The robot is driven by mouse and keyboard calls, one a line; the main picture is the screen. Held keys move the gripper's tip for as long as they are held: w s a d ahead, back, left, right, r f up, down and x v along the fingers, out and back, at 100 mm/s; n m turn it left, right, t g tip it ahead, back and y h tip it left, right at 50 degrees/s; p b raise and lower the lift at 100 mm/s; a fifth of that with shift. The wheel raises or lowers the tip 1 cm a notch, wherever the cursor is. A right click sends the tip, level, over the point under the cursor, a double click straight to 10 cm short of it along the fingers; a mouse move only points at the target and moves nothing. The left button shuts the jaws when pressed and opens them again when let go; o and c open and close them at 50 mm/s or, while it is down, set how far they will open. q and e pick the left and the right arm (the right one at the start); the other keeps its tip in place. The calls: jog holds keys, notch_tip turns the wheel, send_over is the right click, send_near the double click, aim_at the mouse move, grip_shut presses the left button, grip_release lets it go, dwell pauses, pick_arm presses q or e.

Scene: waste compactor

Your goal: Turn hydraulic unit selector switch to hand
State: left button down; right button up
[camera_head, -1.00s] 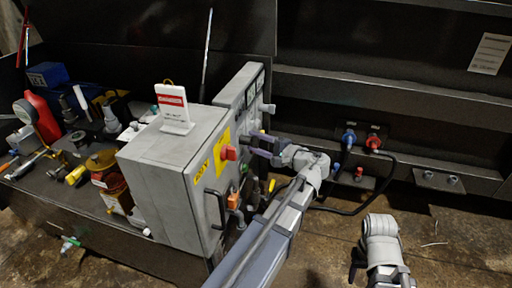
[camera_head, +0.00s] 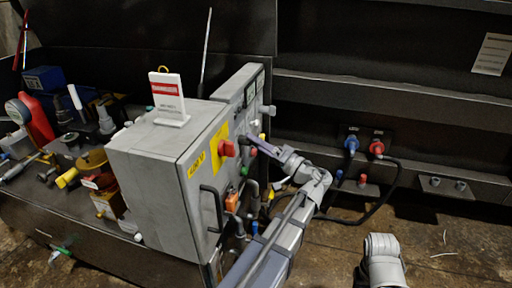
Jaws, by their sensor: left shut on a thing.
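The grey hydraulic unit cabinet (camera_head: 150,180) stands in the middle, with a red rotary knob (camera_head: 227,148) and yellow labels (camera_head: 219,150) on its right-hand face. My left gripper (camera_head: 256,143) is at the right part of that face, beyond the red knob. It is shut on a small part of the panel, which the fingers mostly hide; I take it to be the selector switch but cannot read its position. Of my right arm only a grey link (camera_head: 382,262) shows at the bottom right; its gripper is out of view.
A white sign (camera_head: 168,97) stands on the cabinet top. A black handle (camera_head: 212,207) and hoses are on its front. Blue (camera_head: 351,144) and red (camera_head: 376,147) connectors with a black cable sit right of my left arm. Tools and cans crowd the bench at left.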

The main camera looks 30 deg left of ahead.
pick_arm(q)
jog(key=shift+f+n+g+b, duration=0.1)
jog(key=shift+n+g+b, duration=0.3)
jog(key=shift+n, duration=0.7)
jog(key=shift+y, duration=0.3)
jog(key=shift+c, duration=1.6)
grip_release()
jog(key=b+v, duration=0.2)
jog(key=v, duration=0.5)
jog(key=shift+d, duration=0.4)
jog(key=shift+s, duration=0.1)
